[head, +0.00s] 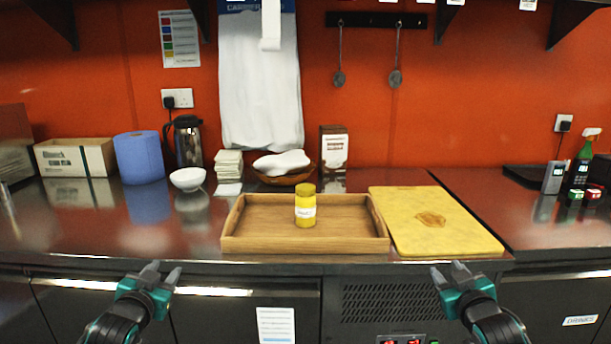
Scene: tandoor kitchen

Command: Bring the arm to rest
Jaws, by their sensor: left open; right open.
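My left gripper (160,275) is open and empty, low in the head view, in front of the counter's front edge. My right gripper (450,272) is open and empty at about the same height, in front of the counter below the yellow board. Both grippers are apart from everything on the counter. Between and beyond them a wooden tray (262,244) sits on the counter.
A yellow cutting board (460,235) lies right of the tray. Behind stand a white bowl (188,179), a blue paper roll (139,157), a flask (188,142) and a brown box (334,150). A spray bottle (582,160) stands far right. The counter left of the tray is clear.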

